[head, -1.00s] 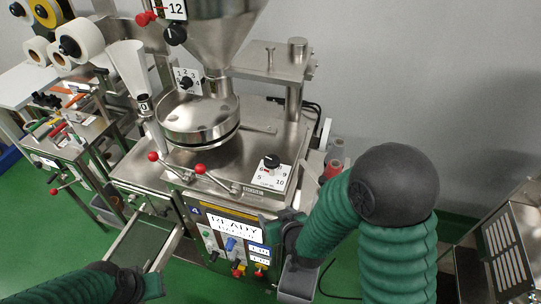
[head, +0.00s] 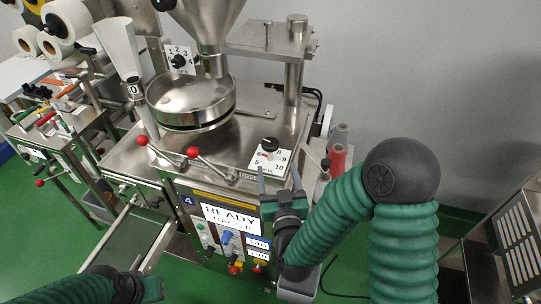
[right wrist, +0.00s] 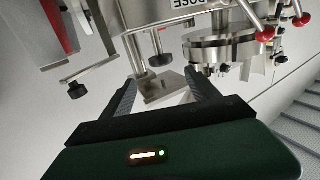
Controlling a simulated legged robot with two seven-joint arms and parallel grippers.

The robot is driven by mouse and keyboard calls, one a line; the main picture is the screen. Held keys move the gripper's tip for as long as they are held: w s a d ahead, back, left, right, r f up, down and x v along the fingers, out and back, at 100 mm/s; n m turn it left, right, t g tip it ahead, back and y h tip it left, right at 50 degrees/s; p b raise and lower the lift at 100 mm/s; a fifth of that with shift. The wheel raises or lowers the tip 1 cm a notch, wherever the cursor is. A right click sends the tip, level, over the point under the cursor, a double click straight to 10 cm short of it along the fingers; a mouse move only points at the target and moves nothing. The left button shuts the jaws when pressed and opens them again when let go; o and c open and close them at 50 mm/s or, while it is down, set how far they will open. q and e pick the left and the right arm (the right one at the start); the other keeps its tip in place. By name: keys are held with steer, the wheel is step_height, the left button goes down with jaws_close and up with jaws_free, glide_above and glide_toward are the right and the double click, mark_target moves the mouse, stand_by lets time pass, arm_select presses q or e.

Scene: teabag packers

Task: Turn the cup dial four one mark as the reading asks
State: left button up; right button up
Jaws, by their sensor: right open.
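The machine marked 4 (head: 187,200) carries a white dial plate with a black knob (head: 269,144) on its front right top; figures from 5 to 10 ring it, and a red mark shows near the 6. A second dial (head: 180,61), marked 1 to 4, sits behind the round pan. I cannot read which is labelled cup. My right gripper (head: 280,172) is open and empty, fingers up, just in front of the first dial plate. Its fingers (right wrist: 163,92) show apart in the right wrist view. My left gripper (head: 140,288) is low at left, its jaws unclear.
Two red-knobbed levers (head: 193,152) stand left of the dial plate. The round steel pan (head: 190,100) and hopper are behind. Red and grey spools (head: 338,158) stand at right. A steel bench with slots (head: 515,245) is at far right.

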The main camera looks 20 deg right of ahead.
mark_target(271, 149)
steer(key=w+b, duration=0.1)
steer(key=w, duration=0.2)
steer(key=w+d+b, duration=0.1)
steer(key=w, duration=0.3)
steer(key=w+b, duration=0.1)
steer(key=w, duration=0.3)
steer(key=shift+w+d+b, duration=0.15)
steer(key=shift+d+b, duration=0.15)
steer(key=shift+d, duration=0.05)
steer(key=shift+w+d, duration=0.1)
steer(key=shift+w, duration=0.25)
arm_select(q)
steer(key=x, duration=0.2)
steer(key=s+x, duration=0.1)
steer(key=x, duration=0.2)
steer(key=shift+f, duration=0.15)
arm_select(e)
steer(key=shift+r, duration=0.1)
arm_select(q)
steer(key=shift+s, duration=0.1)
arm_select(e)
steer(key=shift+c, duration=0.7)
steer(key=c, duration=1.2)
